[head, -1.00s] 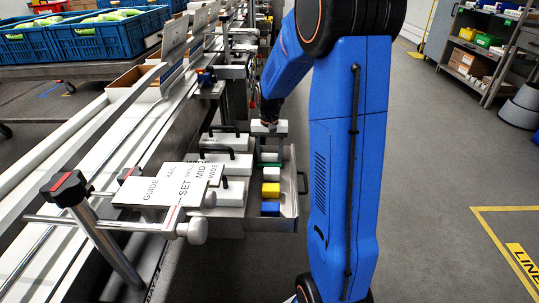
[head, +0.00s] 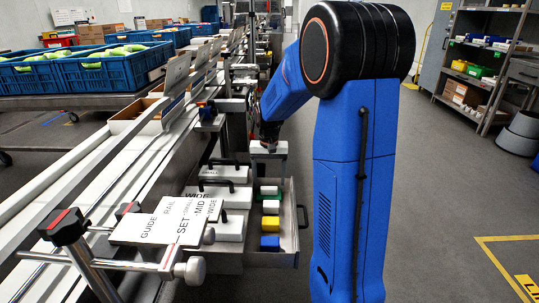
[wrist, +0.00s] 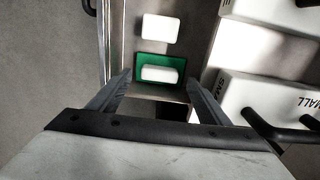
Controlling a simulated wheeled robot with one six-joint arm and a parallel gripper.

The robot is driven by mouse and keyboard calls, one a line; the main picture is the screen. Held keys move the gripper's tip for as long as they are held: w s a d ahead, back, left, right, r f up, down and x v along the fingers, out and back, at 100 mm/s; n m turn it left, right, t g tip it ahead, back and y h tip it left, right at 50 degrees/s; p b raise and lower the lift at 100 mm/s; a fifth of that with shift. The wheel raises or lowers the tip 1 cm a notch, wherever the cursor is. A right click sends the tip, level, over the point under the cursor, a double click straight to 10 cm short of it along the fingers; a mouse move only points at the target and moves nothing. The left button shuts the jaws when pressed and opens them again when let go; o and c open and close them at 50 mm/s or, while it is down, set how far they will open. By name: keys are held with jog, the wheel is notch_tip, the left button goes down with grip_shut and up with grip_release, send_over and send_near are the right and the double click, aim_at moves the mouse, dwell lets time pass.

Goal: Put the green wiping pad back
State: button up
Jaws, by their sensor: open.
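A green rectangle (wrist: 178,62) with a white block (wrist: 162,74) on it lies in the grey drawer in the wrist view. I cannot tell whether the green is the pad itself or a tray under it. The green edge (head: 260,197) also shows in the head view, at the far end of the drawer's row of blocks. My gripper (wrist: 158,82) is open, its two fingers either side of the green rectangle's near edge, seemingly above it. Nothing is between the fingers. In the head view my gripper (head: 268,175) points down over the drawer's far end.
A second white block (wrist: 160,28) lies beyond the green. In the drawer (head: 289,225) are a yellow block (head: 270,207) and a blue block (head: 269,242). White handled blocks (head: 222,174) and a lettered plate (head: 165,222) stand close on the left.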

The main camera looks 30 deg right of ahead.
aim_at(269, 188)
notch_tip(269, 188, up, 12)
jog(key=shift+r, duration=0.25)
jog(key=shift+s, duration=0.1)
jog(key=s+a+r+n+t, duration=0.25)
jog(key=s+a, duration=0.75)
jog(key=s, duration=0.5)
jog(key=s+a+f+n+t, duration=0.1)
jog(key=s+a+f+n, duration=0.1)
jog(key=s, duration=0.5)
jog(key=s+a+f+n+t, duration=0.1)
jog(key=s+a+f+n, duration=0.1)
jog(key=s, duration=0.6)
jog(key=shift+a+f, duration=0.2)
jog(key=shift+a, duration=0.65)
jog(key=shift+c, duration=0.2)
